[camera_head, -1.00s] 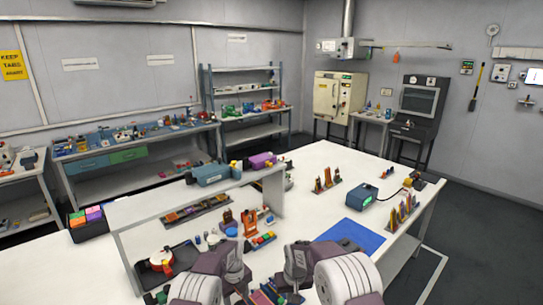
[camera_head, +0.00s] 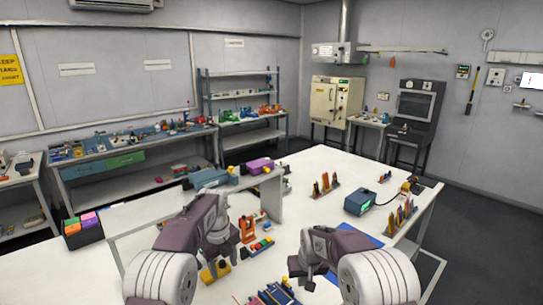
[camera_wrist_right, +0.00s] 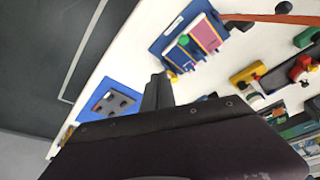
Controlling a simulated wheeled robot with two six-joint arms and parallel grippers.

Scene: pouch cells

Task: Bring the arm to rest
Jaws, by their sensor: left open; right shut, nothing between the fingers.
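My left gripper (camera_head: 222,258) hangs over the left part of the white table (camera_head: 290,215) in the head view, fingers pointing down. It is open and I see nothing held in it. My right gripper (camera_head: 303,272) is over the near middle of the table, beside the blue mat. In the right wrist view its dark fingers (camera_wrist_right: 157,92) are together with nothing between them. The arm's dark body hides much of the lower part of that view.
A blue tray (camera_wrist_right: 165,43) with pouch-like pieces lies near the right gripper. A blue mat (camera_wrist_right: 88,112) bears a dark grey part. A raised white shelf (camera_head: 140,212) stands left.

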